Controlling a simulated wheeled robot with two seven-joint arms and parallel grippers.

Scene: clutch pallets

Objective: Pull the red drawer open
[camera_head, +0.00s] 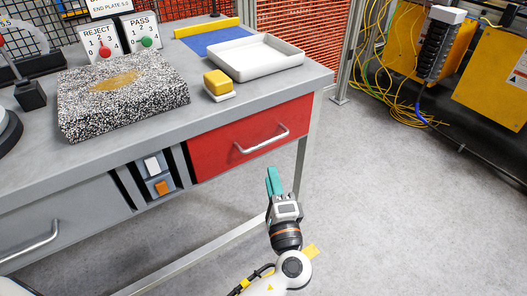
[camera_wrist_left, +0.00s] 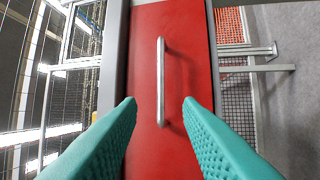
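The red drawer (camera_head: 225,146) is under the right end of the grey workbench, its front flush with the bench and shut. Its silver bar handle (camera_head: 262,142) runs along the front; in the left wrist view the handle (camera_wrist_left: 161,82) stands upright against the red drawer front (camera_wrist_left: 185,50). My left gripper (camera_head: 273,178) is in front of the drawer, below and right of the handle in the head view. Its teal fingers (camera_wrist_left: 158,103) are spread on either side of the handle's line, with nothing between them. The handle appears beyond the fingertips, apart from them. My right gripper is not in view.
On the bench (camera_head: 200,118) are a speckled stone block (camera_head: 122,92), a yellow-and-white block (camera_head: 218,85), a white tray (camera_head: 255,57) and reject and pass counters. A grey drawer (camera_head: 60,220) is at the left.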

